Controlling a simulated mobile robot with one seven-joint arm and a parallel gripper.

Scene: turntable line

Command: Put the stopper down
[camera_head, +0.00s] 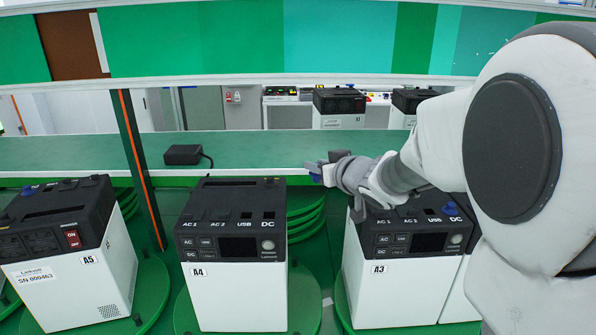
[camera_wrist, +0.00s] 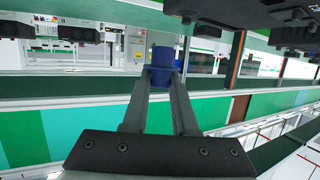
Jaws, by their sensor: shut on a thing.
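The stopper is a small blue piece; in the wrist view the stopper (camera_wrist: 162,58) sits between the tips of my two grey fingers. My gripper (camera_wrist: 162,78) is shut on it. In the head view my gripper (camera_head: 318,170) reaches in from the right, above and left of the box marked A3 (camera_head: 390,285), in front of the green shelf.
A box marked A4 (camera_head: 235,300) and one marked A5 (camera_head: 85,285) stand on green round plates. A black adapter (camera_head: 184,155) with a cable lies on the green shelf (camera_head: 255,150). The shelf right of it is clear. More boxes (camera_head: 338,105) stand behind.

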